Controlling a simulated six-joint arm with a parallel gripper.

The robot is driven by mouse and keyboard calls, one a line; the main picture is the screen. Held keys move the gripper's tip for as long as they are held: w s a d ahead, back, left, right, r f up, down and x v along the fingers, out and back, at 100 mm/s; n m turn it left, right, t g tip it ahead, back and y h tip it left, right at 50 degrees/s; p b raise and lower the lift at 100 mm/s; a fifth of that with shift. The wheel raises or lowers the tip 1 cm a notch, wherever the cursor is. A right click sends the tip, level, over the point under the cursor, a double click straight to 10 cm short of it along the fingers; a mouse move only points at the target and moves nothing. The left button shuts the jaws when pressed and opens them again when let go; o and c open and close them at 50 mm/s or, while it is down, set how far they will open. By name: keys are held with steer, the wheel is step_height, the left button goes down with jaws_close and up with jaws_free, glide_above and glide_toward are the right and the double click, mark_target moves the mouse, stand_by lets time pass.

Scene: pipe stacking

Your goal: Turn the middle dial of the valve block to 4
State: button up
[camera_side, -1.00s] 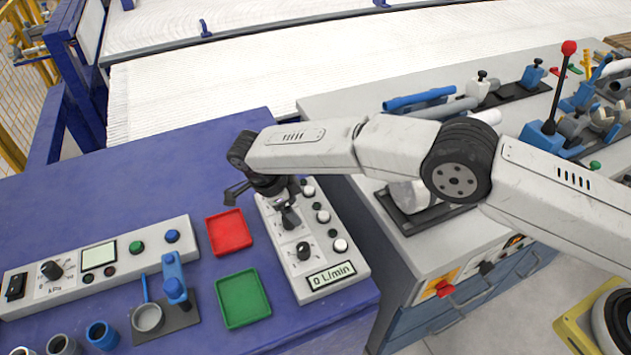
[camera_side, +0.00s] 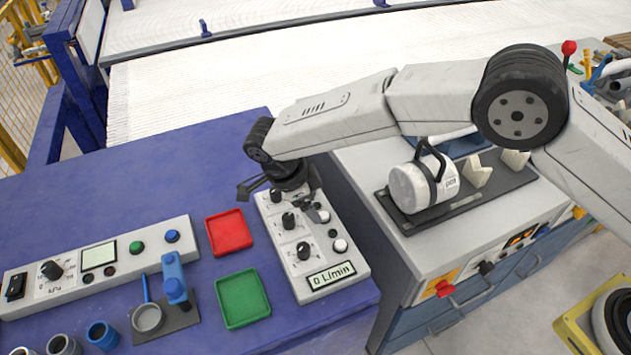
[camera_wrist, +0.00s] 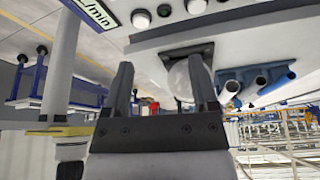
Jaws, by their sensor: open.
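The valve block (camera_side: 322,262) is a light grey panel on the blue table, with three black dials in a row and a "0 L/min" display (camera_side: 331,275) at its near end. The middle dial (camera_side: 288,221) is in view; its setting is too small to read. The near dial (camera_side: 303,250) is clear, and the far dial (camera_side: 276,195) sits close under my wrist. My gripper (camera_side: 283,196) is open and tilted above the far part of the block, apart from the middle dial. In the wrist view my gripper (camera_wrist: 162,75) has nothing held between its fingers; the block (camera_wrist: 118,7) shows at the top left.
White buttons (camera_side: 340,245) line the block's right side. A red tray (camera_side: 229,232) and a green tray (camera_side: 243,299) lie to its left. A grey bench (camera_side: 395,250) with a white cylinder (camera_side: 408,188) stands right.

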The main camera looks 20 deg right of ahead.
steer(key=s+d+r, duration=0.3)
steer(key=s, duration=0.3)
steer(key=shift+s+d+r, duration=0.2)
steer(key=shift+s+d, duration=0.05)
steer(key=shift+s, duration=0.15)
stand_by(0.5)
steer(key=s+d+r+n+t+y, duration=0.1)
steer(key=s+d+n, duration=0.4)
steer(key=d+n, duration=0.5)
steer(key=s+d+r+n+t+y, duration=0.2)
steer(key=s+d+n, duration=0.3)
steer(key=d+n, duration=0.5)
steer(key=d+r+y, duration=0.1)
steer(key=d, duration=0.4)
steer(key=shift+s+d+t, duration=0.2)
steer(key=shift+t, duration=0.1)
stand_by(0.5)
